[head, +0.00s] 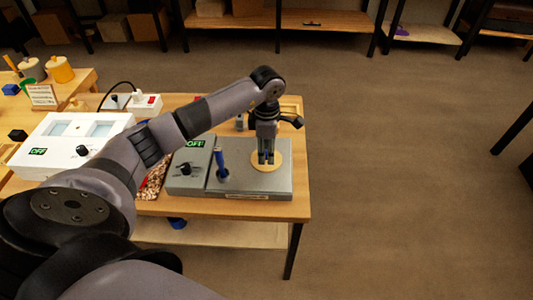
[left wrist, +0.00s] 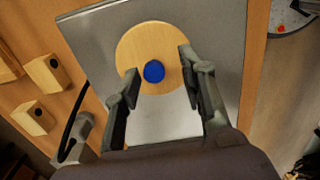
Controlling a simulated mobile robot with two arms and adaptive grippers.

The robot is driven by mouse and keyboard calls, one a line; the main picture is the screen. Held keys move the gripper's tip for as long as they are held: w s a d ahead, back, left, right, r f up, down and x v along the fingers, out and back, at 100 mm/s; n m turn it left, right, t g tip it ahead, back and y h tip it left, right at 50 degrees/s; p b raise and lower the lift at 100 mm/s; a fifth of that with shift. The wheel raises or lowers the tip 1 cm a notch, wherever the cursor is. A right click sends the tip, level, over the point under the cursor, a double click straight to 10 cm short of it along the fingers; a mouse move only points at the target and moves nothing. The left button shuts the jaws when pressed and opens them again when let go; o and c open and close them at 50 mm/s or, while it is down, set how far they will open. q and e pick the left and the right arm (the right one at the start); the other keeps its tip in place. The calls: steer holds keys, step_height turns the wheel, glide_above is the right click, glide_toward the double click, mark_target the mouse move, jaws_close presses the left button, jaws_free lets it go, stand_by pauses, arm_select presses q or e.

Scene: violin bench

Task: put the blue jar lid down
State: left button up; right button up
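A small round blue piece, which looks like the blue jar lid (left wrist: 154,71), shows in the left wrist view over the round wooden disc (left wrist: 130,45). My left gripper (left wrist: 160,65) is open, with one finger on each side of the lid and visible gaps between. In the head view my left gripper (head: 267,158) points down at the wooden disc (head: 271,166) on the grey plate of a device (head: 240,185). The lid is hidden there. I cannot tell any small height between lid and disc. My right gripper is not in view.
A blue upright handle (head: 222,165) stands on the device left of the gripper. A white box (head: 65,130) with a display is farther left. The table (head: 200,208) ends close to the device's right side. Wooden blocks (left wrist: 45,73) with holes show in the left wrist view.

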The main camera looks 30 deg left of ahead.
arm_select(q)
step_height(320, 180, up, 10)
steer(key=b, duration=0.1)
steer(key=shift+r+b, duration=0.2)
steer(key=shift+b, duration=0.2)
